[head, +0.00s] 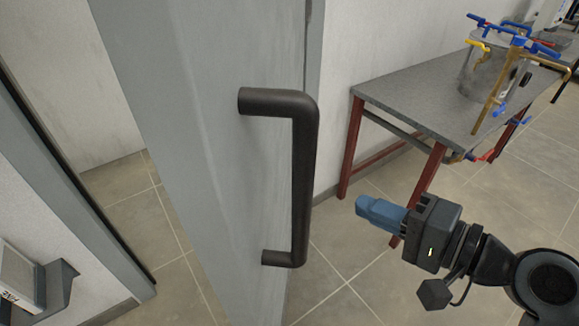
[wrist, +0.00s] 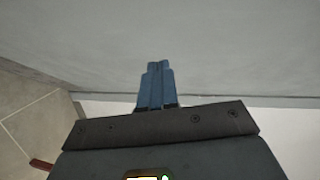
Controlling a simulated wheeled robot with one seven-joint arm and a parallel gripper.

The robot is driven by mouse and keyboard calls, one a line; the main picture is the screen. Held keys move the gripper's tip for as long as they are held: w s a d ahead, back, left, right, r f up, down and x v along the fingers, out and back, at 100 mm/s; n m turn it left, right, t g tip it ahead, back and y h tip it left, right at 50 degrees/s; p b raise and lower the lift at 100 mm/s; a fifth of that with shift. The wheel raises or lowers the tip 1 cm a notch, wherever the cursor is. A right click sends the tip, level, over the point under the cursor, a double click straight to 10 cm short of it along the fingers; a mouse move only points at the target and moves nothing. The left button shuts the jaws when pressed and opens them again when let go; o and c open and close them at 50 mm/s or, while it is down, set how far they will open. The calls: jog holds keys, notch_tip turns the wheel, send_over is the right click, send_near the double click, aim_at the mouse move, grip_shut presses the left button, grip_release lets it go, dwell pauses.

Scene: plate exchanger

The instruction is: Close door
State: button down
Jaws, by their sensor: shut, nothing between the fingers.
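A grey door (head: 200,110) stands open in the head view, with a large dark bar handle (head: 304,180) on its face. The doorway and its frame (head: 75,180) are at the left. My gripper (head: 362,205) is right of the handle and apart from it in the picture, its blue fingers pointing left. The fingers are shut and empty. In the wrist view the shut blue fingers (wrist: 155,68) point at a plain grey surface (wrist: 160,30), which looks like the door. I cannot tell whether they touch it.
A grey table (head: 440,90) with red legs stands against the wall at the upper right. It bears a metal vessel (head: 490,70) with blue and yellow valves. A grey holder (head: 55,285) is on the wall at lower left. The tiled floor (head: 350,290) looks clear.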

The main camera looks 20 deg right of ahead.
notch_tip(320, 180, up, 6)
jog(key=w+n+g+y+b, duration=0.2)
jog(key=y+b, duration=0.1)
jog(key=y, duration=0.2)
jog(key=n+g+y+b, duration=0.2)
jog(key=n+g+y, duration=0.1)
jog(key=n+g, duration=0.1)
send_near(262, 147)
jog(key=x, duration=0.7)
